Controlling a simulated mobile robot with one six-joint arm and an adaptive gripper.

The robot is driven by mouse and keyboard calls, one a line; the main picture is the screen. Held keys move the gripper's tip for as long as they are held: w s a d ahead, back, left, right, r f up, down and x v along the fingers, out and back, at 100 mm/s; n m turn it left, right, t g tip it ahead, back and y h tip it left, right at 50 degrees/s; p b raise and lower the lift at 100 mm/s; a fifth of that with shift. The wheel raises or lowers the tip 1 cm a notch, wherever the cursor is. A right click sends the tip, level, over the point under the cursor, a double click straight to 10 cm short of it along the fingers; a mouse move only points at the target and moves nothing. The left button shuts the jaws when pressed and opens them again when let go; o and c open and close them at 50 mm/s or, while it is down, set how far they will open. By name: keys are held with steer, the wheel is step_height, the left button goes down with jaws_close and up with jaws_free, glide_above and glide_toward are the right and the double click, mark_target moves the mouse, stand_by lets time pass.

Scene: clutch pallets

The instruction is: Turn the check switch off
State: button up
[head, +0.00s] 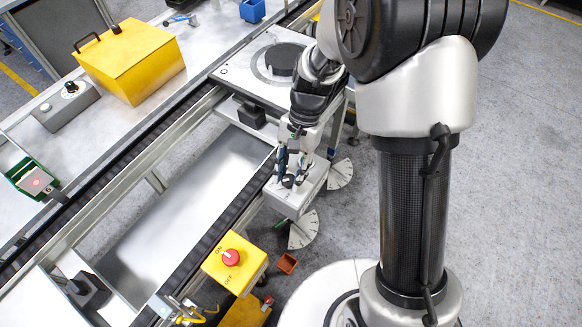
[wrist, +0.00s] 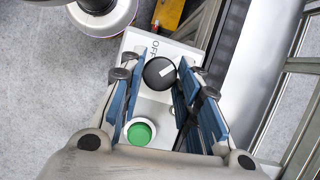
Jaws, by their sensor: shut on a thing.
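The check switch is a round black knob (wrist: 159,73) with a white mark, on a pale grey control box (head: 292,204). In the wrist view, the word OFF is printed above the knob, and the white mark slants toward the upper right. A green button (wrist: 140,132) sits on the same box below the knob. My gripper (head: 291,172) points down over the box in the head view, where it partly hides the knob. In the wrist view, the blue-padded fingers of my gripper (wrist: 158,78) are on both sides of the knob and shut on it.
A yellow box (head: 232,262) with a red knob and ON and OFF labels stands in front. A conveyor rail (head: 190,275) runs beside the grey box. A yellow case (head: 130,62) and a grey switch box (head: 66,104) are on the bench at left.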

steer(key=n+p, duration=0.1)
steer(key=n, duration=0.1)
steer(key=n+g+h+p, duration=0.1)
steer(key=n+p, duration=0.1)
steer(key=shift+a+r+n+h, duration=0.15)
steer(key=shift+a+n+h, duration=0.05)
steer(key=shift+n+h, duration=0.1)
steer(key=shift+w+a+n+h+p, duration=0.1)
steer(key=shift+n+h+p, duration=0.55)
steer(key=shift+n, duration=0.95)
steer(key=o, duration=1.1)
steer(key=shift+c, duration=0.2)
steer(key=v, duration=1.1)
steer(key=shift+r, duration=0.4)
